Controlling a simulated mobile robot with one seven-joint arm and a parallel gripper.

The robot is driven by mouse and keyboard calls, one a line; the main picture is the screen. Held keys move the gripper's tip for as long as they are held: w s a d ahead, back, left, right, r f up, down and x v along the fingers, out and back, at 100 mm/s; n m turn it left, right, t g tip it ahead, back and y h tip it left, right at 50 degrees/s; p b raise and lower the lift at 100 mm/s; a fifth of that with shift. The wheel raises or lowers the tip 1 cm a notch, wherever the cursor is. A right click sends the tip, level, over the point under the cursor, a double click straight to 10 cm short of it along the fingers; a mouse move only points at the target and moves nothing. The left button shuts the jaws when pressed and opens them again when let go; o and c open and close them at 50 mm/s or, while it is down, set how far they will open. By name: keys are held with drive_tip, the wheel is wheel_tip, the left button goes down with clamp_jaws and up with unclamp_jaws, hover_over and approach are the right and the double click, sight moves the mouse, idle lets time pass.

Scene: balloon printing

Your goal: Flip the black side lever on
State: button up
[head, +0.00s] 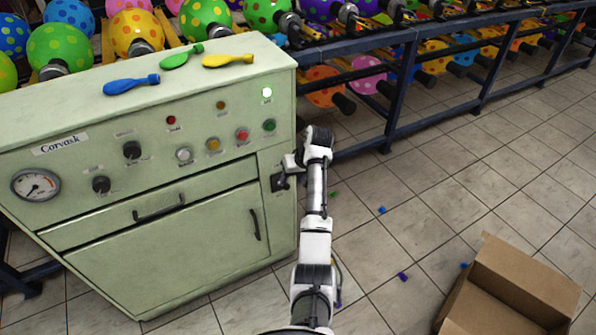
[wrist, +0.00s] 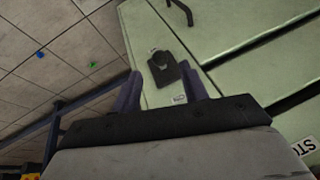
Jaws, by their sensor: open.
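The green machine (head: 150,160) stands at the left in the head view. Its black side lever (head: 279,182) is low on the right part of the front, partly hidden by my gripper. The wrist view shows the lever (wrist: 163,69) as a dark plate with a rounded knob, just beyond and between my fingertips. My gripper (head: 291,165) is at the machine's right front, close to the lever. Its two fingers are spread and empty in the wrist view (wrist: 163,85). I cannot tell whether they touch the lever.
Blue (head: 131,84), green (head: 181,56) and yellow (head: 228,60) balloons lie on the machine top. A dark rack (head: 391,100) with patterned balloons runs behind. An open cardboard box (head: 520,285) stands at lower right. The tiled floor between is mostly clear, with small coloured bits.

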drive_tip(key=v, duration=0.5)
drive_tip(key=shift+r+b, duration=0.2)
drive_tip(key=shift+b, duration=0.1)
